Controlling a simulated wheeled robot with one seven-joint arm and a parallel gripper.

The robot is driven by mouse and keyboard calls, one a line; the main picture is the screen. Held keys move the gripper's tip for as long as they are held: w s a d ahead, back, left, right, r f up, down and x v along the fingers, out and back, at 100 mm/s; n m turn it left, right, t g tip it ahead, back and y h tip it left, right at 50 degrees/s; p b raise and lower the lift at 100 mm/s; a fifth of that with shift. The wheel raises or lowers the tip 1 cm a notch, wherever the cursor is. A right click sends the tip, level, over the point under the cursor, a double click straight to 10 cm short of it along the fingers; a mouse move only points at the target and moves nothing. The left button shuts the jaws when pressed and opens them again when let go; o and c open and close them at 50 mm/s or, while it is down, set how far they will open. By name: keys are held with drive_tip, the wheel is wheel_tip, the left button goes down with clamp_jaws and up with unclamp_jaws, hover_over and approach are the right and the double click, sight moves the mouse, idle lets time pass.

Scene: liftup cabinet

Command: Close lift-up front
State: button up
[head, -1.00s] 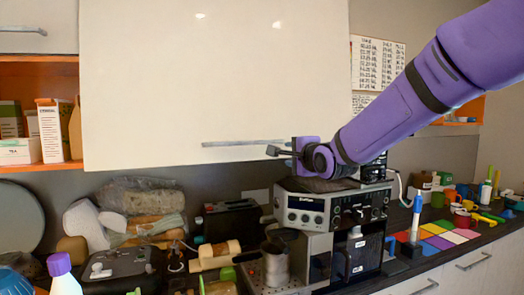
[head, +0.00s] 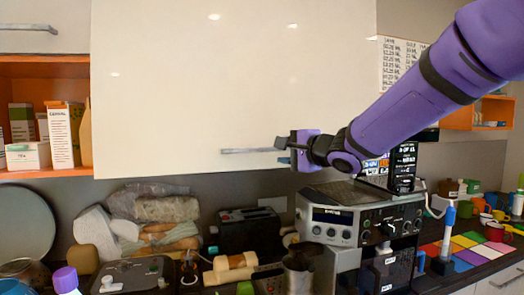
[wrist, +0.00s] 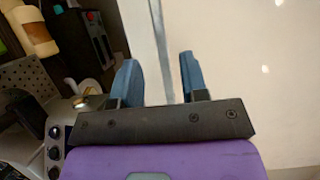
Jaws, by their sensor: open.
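The lift-up front (head: 230,85) is a large cream panel in the head view, hanging over the counter and covering most of the wall there. Its handle (head: 248,151) is a thin grey bar near the lower edge. My gripper (head: 283,152) is at the right end of the handle. In the wrist view my gripper's two blue fingers (wrist: 158,75) are apart, with the handle bar (wrist: 160,45) running between them, and the panel (wrist: 250,60) fills the right side. Whether the fingers touch the bar I cannot tell.
Below stands a coffee machine (head: 358,215) on a crowded counter, with a toaster (head: 248,230) and bagged bread (head: 155,210) to its left. An open orange shelf (head: 60,80) with boxes is at the left. Colored tiles (head: 470,245) lie at the right.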

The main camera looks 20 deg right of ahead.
sight(268, 150)
drive_tip(key=x, duration=0.7)
drive_tip(key=shift+w, duration=0.35)
clamp_jaws()
